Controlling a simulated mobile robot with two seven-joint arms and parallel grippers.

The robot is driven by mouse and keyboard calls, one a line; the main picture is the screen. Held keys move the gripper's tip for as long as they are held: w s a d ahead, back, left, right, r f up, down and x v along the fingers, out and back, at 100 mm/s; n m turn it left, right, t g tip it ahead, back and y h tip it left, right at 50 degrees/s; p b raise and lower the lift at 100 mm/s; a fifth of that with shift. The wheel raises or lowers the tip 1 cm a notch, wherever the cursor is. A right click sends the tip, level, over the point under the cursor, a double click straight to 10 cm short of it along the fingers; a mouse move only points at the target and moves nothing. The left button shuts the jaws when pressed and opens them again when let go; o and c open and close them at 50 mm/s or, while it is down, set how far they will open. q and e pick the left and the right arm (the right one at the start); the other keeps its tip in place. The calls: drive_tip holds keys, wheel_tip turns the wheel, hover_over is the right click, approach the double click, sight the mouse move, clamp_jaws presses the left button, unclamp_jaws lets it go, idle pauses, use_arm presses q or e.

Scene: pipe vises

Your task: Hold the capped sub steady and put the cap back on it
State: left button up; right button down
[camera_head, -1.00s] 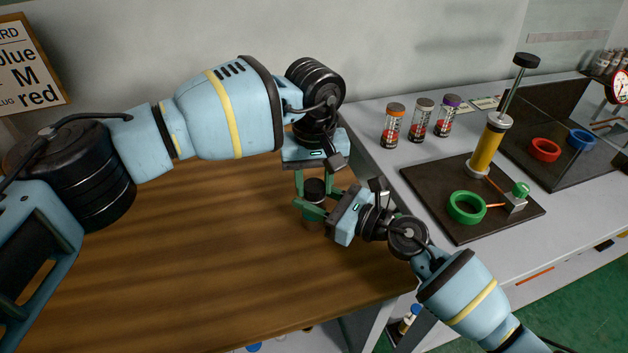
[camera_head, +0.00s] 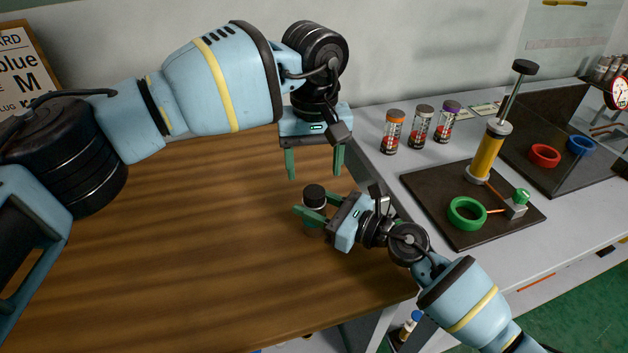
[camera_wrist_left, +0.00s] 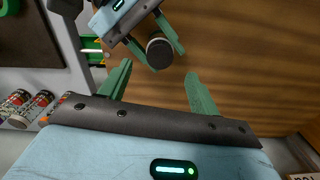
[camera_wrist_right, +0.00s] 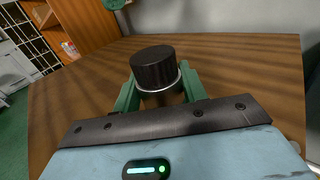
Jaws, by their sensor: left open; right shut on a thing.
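The capped sub is a small upright cylinder with a black ribbed cap (camera_head: 314,193) on top and a pale ring just under it. My right gripper (camera_head: 312,214) is shut around its body, below the cap; the body is mostly hidden by the fingers. The right wrist view shows the black cap (camera_wrist_right: 155,68) seated on top between the green fingers (camera_wrist_right: 158,95). My left gripper (camera_head: 314,163) is open and empty, above and behind the cap. In the left wrist view the cap (camera_wrist_left: 159,50) lies beyond the open fingertips (camera_wrist_left: 160,75), apart from them.
The wooden table (camera_head: 170,270) is mostly clear. On the grey bench at right stand several labelled jars (camera_head: 421,125) and a dark board (camera_head: 430,190) with a yellow pump (camera_head: 486,152) and a green ring (camera_head: 467,213). A dark tray (camera_head: 560,180) holds red and blue rings.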

sight(325, 209)
use_arm(q)
wheel_tip(325, 209, up, 6)
drive_tip(key=shift+f, duration=0.1)
idle(0.4)
use_arm(e)
drive_tip(key=c, duration=0.7)
unclamp_jaws()
drive_tip(key=v, duration=0.7)
drive_tip(key=shift+f+b, duration=0.1)
drive_tip(key=shift+b, duration=0.25)
use_arm(q)
drive_tip(key=shift+f, duration=0.85)
use_arm(e)
drive_tip(key=shift+s+d, duration=0.25)
drive_tip(key=shift+d, duration=0.1)
